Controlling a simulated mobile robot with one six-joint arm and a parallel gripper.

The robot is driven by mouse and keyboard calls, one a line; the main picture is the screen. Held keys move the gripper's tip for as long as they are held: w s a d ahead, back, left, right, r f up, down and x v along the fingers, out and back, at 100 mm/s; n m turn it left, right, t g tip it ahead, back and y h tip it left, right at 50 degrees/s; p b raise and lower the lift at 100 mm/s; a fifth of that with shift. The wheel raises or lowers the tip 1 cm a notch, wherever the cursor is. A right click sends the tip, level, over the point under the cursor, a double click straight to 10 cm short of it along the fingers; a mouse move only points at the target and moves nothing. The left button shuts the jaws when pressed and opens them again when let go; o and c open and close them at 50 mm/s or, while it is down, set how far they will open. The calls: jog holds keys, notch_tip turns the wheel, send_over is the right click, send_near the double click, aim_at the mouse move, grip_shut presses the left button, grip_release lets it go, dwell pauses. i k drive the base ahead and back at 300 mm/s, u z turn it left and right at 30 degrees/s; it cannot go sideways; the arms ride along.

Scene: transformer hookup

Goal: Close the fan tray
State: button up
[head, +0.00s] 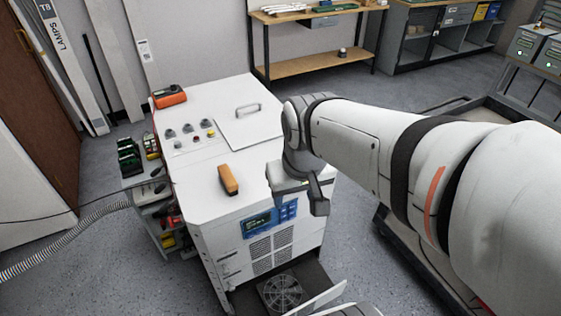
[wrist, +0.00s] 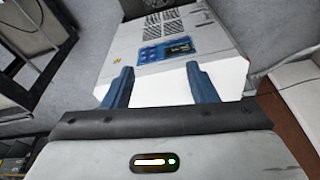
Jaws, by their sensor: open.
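The fan tray (head: 310,277) sticks out from the bottom front of a white cabinet (head: 240,222), pulled open. A round fan with a guard (head: 281,293) lies in it, and the tray's near end is cut off by the lower picture edge. My gripper (head: 303,192) is above the cabinet's front right part, higher than the tray and apart from it. In the wrist view its two blue fingers (wrist: 161,85) are spread with nothing between them. Beyond them are the cabinet's blue display panel (wrist: 165,52) and vents.
On the cabinet top are an orange-brown block (head: 228,179), a handled lid (head: 247,124), knobs and an orange device (head: 169,96). A cart with tools (head: 150,190) stands at the left, beside a ribbed hose (head: 70,240). Floor is clear left of the tray.

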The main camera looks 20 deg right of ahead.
aim_at(317, 289)
jog(key=k, duration=1.05)
jog(key=z, duration=0.4)
jog(key=i, duration=0.5)
jog(key=u, duration=0.25)
